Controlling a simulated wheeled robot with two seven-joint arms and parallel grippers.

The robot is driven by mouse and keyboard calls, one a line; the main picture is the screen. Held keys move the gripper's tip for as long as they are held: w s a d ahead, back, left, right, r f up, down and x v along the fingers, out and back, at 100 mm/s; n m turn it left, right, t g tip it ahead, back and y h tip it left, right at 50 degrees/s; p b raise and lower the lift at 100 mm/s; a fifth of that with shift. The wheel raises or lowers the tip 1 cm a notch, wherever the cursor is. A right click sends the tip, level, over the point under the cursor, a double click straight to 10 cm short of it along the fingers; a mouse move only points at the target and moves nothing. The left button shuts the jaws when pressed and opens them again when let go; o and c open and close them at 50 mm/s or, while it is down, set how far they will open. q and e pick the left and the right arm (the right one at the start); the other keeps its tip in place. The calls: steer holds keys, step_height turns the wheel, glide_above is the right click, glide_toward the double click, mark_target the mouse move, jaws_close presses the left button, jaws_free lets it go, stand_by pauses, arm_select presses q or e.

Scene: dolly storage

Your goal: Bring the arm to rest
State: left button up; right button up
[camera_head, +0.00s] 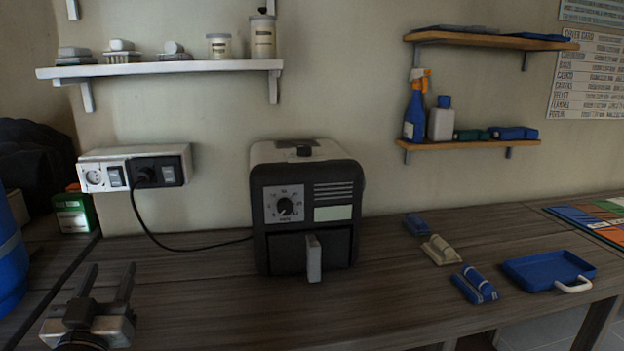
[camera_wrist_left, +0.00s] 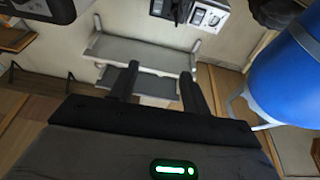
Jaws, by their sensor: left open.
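My left gripper (camera_head: 106,285) is at the lower left of the head view, above the near left part of the wooden counter (camera_head: 200,300). Its two dark fingers point up and away, apart and with nothing between them. In the left wrist view the fingers (camera_wrist_left: 155,85) also show spread and empty. My right gripper is not in the head view.
A black air fryer (camera_head: 305,210) stands mid-counter, its cord running to a wall socket (camera_head: 135,168). A blue container (camera_head: 10,255) is left of my left gripper, with a green box (camera_head: 75,212) behind. A blue tray (camera_head: 548,270) and small bundles (camera_head: 475,285) lie right.

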arm_select(q)
steer(key=s+d+f+m+g+h+p, duration=0.2)
steer(key=s+d+f+g+h+p, duration=0.2)
steer(key=s+d+f, duration=0.4)
steer(key=s+d+f+m+g+h+p, duration=0.2)
steer(key=s+d+f+g, duration=0.4)
steer(key=d, duration=0.6)
steer(key=s+f+h+p, duration=0.1)
steer(key=s+f+p, duration=0.1)
steer(key=s, duration=0.1)
steer(key=shift+s+d+f+m+g+h+p, duration=0.2)
steer(key=shift+d+m+g+h+p, duration=0.1)
steer(key=shift+d+h, duration=0.1)
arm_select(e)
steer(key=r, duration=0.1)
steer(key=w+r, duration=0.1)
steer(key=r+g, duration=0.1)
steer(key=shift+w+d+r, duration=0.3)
